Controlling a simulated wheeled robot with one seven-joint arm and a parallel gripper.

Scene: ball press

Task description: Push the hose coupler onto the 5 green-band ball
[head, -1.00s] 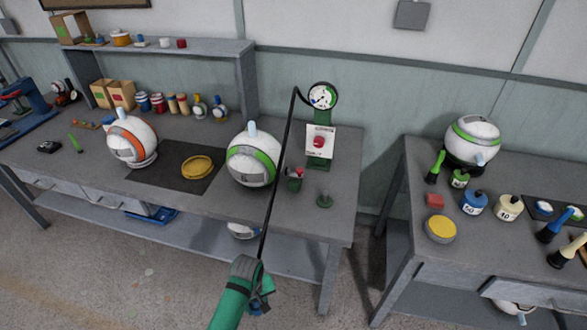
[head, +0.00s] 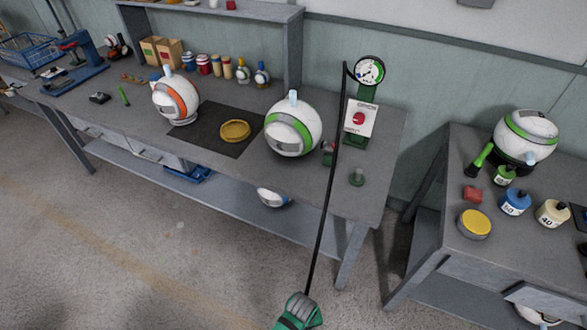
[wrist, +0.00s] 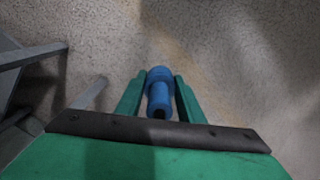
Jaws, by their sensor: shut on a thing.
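My gripper (wrist: 158,84) is shut on the blue hose coupler (wrist: 159,97), which sits between the green fingers above the floor in the wrist view. In the head view my green gripper (head: 299,312) is at the bottom edge, well in front of the bench; the coupler is hidden there. A black hose (head: 328,205) runs from it up to the gauge stand (head: 360,118). A white ball with a green band (head: 293,126) and a pale blue stem on top stands on the left bench. Another green-band ball (head: 525,137) sits on the right table, its stem pointing sideways. I cannot read a 5 on either.
An orange-band ball (head: 176,99) and a yellow dish (head: 235,131) are on the left bench (head: 225,175). Weights and tools crowd the right table. The floor in front is clear.

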